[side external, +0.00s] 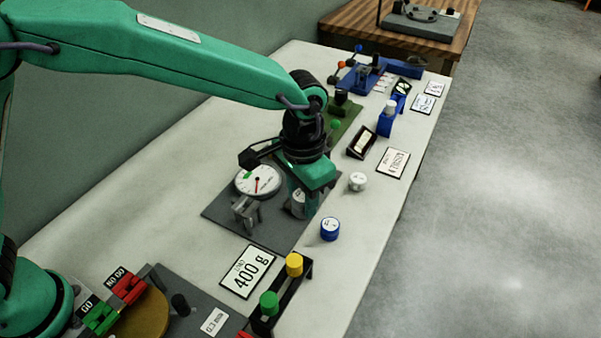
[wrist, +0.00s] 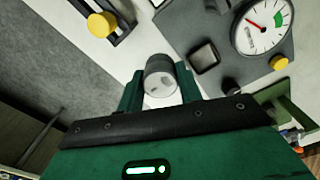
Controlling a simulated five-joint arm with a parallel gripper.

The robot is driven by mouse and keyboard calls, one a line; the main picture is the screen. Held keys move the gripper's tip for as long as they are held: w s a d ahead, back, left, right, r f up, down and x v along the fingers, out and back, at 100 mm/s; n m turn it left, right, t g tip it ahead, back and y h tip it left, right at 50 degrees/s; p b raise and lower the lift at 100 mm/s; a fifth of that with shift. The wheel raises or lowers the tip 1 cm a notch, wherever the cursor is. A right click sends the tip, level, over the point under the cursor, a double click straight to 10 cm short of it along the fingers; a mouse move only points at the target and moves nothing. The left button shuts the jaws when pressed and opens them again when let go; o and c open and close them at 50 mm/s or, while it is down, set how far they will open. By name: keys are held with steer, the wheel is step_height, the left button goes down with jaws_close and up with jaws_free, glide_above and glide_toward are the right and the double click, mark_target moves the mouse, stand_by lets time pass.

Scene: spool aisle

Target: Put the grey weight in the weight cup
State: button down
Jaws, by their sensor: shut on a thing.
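My gripper (side external: 304,209) is shut on the grey weight (side external: 298,203), a short metal cylinder. In the wrist view the weight (wrist: 160,75) sits between the two green fingers of my gripper (wrist: 159,88). The weight is over or near the right edge of the dark grey plate; whether it touches the plate is unclear. A small square, dark-centred holder (wrist: 204,57), which looks like the weight cup, is beside the weight in the wrist view.
A blue weight (side external: 330,230) and a white weight (side external: 357,181) stand right of my gripper. A "400 g" card (side external: 247,271) and a rack with yellow and green knobs (side external: 282,296) are in front.

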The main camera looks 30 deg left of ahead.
steer(key=w+a+f, duration=0.1)
steer(key=w+f, duration=0.1)
steer(key=w, duration=0.1)
steer(key=w+a+f, duration=0.2)
steer(key=w, duration=0.1)
steer(key=w+a+f, duration=0.2)
steer(key=shift+w+a, duration=0.15)
steer(key=shift+w, duration=0.25)
steer(key=shift+f, duration=0.1)
steer(key=shift+f, duration=1.9)
steer(key=shift+f, duration=0.1)
steer(key=c, duration=0.9)
jaws_free()
steer(key=shift+s+f, duration=0.1)
steer(key=shift+c, duration=0.2)
step_height(320, 180, up, 12)
steer(key=shift+r, duration=0.2)
